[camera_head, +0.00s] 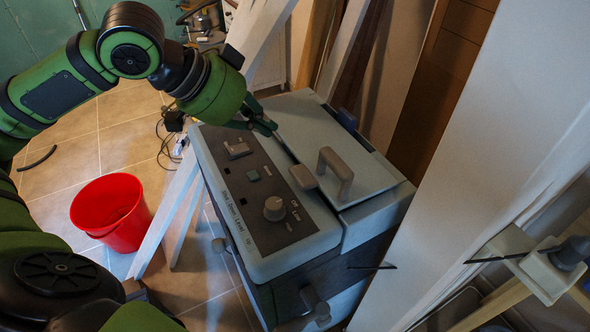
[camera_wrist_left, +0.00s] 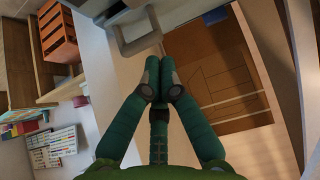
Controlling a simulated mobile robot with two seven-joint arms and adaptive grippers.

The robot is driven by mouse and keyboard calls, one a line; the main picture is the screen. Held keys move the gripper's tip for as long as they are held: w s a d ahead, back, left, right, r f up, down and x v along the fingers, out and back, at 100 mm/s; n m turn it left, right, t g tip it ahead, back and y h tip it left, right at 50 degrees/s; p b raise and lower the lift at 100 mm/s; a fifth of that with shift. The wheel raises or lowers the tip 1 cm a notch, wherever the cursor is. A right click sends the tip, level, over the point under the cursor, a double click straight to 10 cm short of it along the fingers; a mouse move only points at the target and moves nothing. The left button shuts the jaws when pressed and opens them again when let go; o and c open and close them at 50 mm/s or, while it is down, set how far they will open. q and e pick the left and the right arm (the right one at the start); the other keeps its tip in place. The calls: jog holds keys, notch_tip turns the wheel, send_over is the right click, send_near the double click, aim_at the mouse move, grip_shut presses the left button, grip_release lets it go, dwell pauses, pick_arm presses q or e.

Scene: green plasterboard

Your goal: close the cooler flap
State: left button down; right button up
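The cooler (camera_head: 262,260) is a grey-blue box with a dark control panel, a knob and a latch on its top. Its flap (camera_head: 310,130) is a pale panel with a grey upright handle (camera_head: 337,170). The flap lies low over the right part of the top; I cannot tell whether it is fully seated. My left gripper (camera_head: 270,126) is at the flap's far left edge, above the panel; contact is unclear. In the left wrist view its fingertips (camera_wrist_left: 159,76) meet, with nothing visible between them. My right gripper is not in view.
A red bucket (camera_head: 112,212) stands on the tiled floor left of the cooler. A white slanted board (camera_head: 165,225) leans beside the cooler's left side. Wooden planks lean behind it. A white wall or post (camera_head: 465,150) closes off the right side.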

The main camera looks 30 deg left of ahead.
pick_arm(q)
jog(key=p, duration=0.1)
send_over(298, 173)
notch_tip(298, 173, down, 8)
jog(key=shift+s+r, duration=0.15)
jog(key=shift+r, duration=0.1)
notch_tip(298, 173, down, 3)
jog(key=shift+a+r, duration=0.1)
jog(key=shift+a, duration=0.05)
jog(key=shift+s+f, duration=0.15)
jog(key=shift+f, duration=0.55)
jog(key=shift+s+a+f, duration=0.1)
jog(key=shift+f, duration=0.45)
jog(key=shift+s+a+f, duration=0.1)
jog(key=shift+f, duration=0.4)
jog(key=shift+r, duration=0.15)
